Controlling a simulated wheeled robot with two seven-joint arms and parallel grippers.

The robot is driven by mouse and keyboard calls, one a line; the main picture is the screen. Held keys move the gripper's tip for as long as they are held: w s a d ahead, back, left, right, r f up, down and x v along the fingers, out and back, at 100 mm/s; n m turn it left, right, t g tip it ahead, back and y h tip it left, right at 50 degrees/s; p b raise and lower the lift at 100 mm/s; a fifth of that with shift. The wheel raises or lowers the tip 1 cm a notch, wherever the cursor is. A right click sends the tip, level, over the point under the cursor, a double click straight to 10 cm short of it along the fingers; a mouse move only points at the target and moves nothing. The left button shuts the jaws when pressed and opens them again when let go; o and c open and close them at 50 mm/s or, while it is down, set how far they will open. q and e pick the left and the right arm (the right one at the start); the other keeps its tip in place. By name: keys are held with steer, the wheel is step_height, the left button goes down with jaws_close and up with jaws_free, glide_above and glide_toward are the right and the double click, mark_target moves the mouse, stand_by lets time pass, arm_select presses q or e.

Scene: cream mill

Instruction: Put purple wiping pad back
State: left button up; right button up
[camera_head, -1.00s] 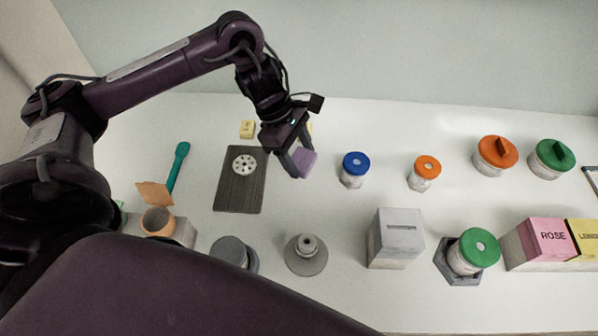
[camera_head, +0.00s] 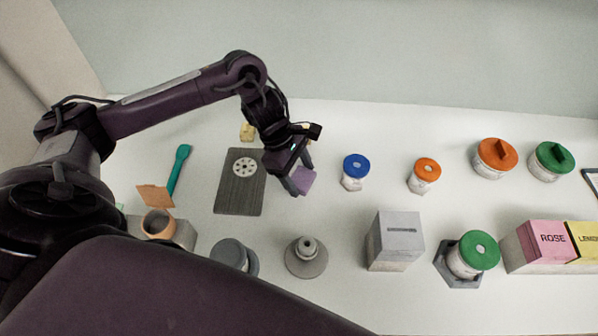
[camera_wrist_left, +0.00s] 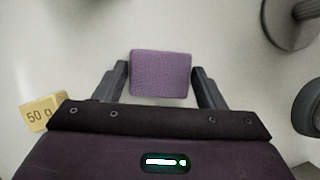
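The purple wiping pad (camera_head: 304,181) is a small square block between the fingers of my left gripper (camera_head: 300,172), right of the dark grey board. In the left wrist view the pad (camera_wrist_left: 161,74) lies between the two fingertips of the left gripper (camera_wrist_left: 161,76), which meet its left and right sides. The gripper is shut on it, pointing down, low over the white table. Whether the pad's underside touches the table cannot be told. My right gripper is not in view.
The grey board (camera_head: 240,192) with a white perforated disc (camera_head: 244,166) lies left of the pad. A blue-lidded jar (camera_head: 356,168) stands to its right and a grey cone-shaped piece (camera_head: 306,258) in front. A yellow block (camera_head: 247,132) is behind the board.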

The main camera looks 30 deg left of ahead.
arm_select(q)
steer(key=shift+o, duration=1.4)
steer(key=shift+r, duration=0.1)
steer(key=shift+r, duration=0.2)
steer(key=v, duration=0.5)
steer(key=shift+w+a, duration=0.1)
steer(key=shift+a, duration=0.05)
steer(key=p+v, duration=0.1)
steer(key=v, duration=0.5)
steer(key=shift+r, duration=0.35)
